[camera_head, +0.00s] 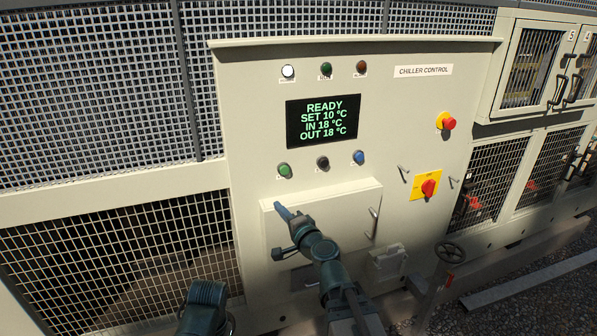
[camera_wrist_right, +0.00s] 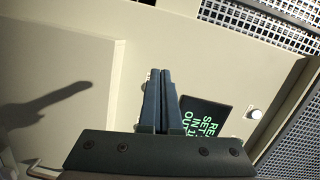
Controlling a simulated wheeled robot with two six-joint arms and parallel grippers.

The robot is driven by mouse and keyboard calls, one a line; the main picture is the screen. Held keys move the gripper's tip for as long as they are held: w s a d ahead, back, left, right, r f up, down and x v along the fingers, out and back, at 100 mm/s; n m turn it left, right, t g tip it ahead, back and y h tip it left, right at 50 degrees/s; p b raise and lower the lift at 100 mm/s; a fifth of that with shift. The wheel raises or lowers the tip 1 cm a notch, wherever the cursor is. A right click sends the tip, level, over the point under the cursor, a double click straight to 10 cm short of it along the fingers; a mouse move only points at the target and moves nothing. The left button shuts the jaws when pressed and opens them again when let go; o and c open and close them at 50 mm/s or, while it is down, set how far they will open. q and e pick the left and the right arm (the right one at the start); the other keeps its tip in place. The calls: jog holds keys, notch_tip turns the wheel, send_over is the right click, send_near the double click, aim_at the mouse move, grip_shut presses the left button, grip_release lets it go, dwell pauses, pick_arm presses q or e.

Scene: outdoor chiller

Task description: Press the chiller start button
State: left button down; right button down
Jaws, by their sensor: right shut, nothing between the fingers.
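The chiller control panel (camera_head: 255,120) faces me, with a green button (camera_head: 284,171), a black button (camera_head: 322,163) and a blue button (camera_head: 358,158) in a row under the display (camera_head: 323,121). The display reads READY, SET 10 °C, IN 18 °C, OUT 18 °C. The button labels are too small to read. My right gripper (camera_head: 279,207) is shut and empty, its tips below the green button in the picture and apart from it. In the right wrist view the shut fingers (camera_wrist_right: 161,76) point toward the panel, partly covering the display side.
A white lamp (camera_head: 288,71) and two dark lamps sit above the display. A red emergency-type knob (camera_head: 448,123) and a red rotary switch (camera_head: 428,187) are at the right. A raised cover (camera_head: 335,212) with a handle stands out below the buttons. A handwheel (camera_head: 450,252) is lower right.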

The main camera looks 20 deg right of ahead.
pick_arm(q)
jog(key=shift+w+d+r, duration=0.1)
jog(key=shift+d+r, duration=0.1)
jog(key=shift+d, duration=0.2)
pick_arm(e)
jog(key=d+r+m+t+h, duration=0.1)
jog(key=d+m+h, duration=0.2)
jog(key=d, duration=0.3)
jog(key=shift+w+d+r+m, duration=0.15)
jog(key=shift+d+r+m, duration=0.15)
jog(key=shift+d+m, duration=0.1)
jog(key=shift+w, duration=0.15)
